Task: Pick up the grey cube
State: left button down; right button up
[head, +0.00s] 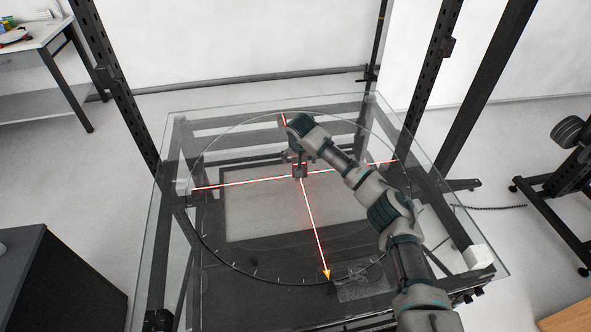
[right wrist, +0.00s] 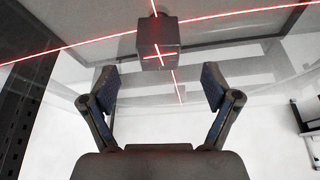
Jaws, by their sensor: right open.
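The grey cube (right wrist: 158,36) shows in the right wrist view, at the top middle, with red laser lines crossing on its face. It sits on the glass turntable near its centre. In the head view the small cube (head: 299,171) is at the crossing of the red lines, right below my right gripper (head: 298,155). In the right wrist view my right gripper (right wrist: 158,86) is open and empty. Its two fingers are spread wider than the cube, and the cube lies beyond the fingertips, roughly centred between them. My left gripper is not in view.
The glass table top (head: 160,230) has a dark frame with upright posts around it. A small white box (head: 477,257) sits at its right front corner. A dark cabinet (head: 60,285) stands at the lower left and a desk (head: 30,38) at the upper left. The glass around the cube is clear.

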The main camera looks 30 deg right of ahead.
aim_at(294, 159)
jog(key=x, duration=0.2)
jog(key=d+x, duration=0.1)
jog(key=x, duration=0.1)
jog(key=shift+f+b, duration=0.15)
jog(key=shift+b, duration=0.25)
jog(key=f, duration=0.1)
jog(key=w+f+b, duration=0.1)
jog(key=w+f, duration=0.1)
jog(key=shift+a+f+b, duration=0.15)
jog(key=shift+f+b, duration=0.2)
jog(key=shift+w+f, duration=0.1)
jog(key=shift+w, duration=0.05)
jog(key=shift+d, duration=0.3)
jog(key=shift+c, duration=0.4)
jog(key=shift+d, duration=0.1)
jog(key=c, duration=0.4)
jog(key=shift+f, duration=0.1)
jog(key=c, duration=1)
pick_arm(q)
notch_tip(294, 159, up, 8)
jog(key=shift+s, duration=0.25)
pick_arm(e)
jog(key=shift+a, duration=0.25)
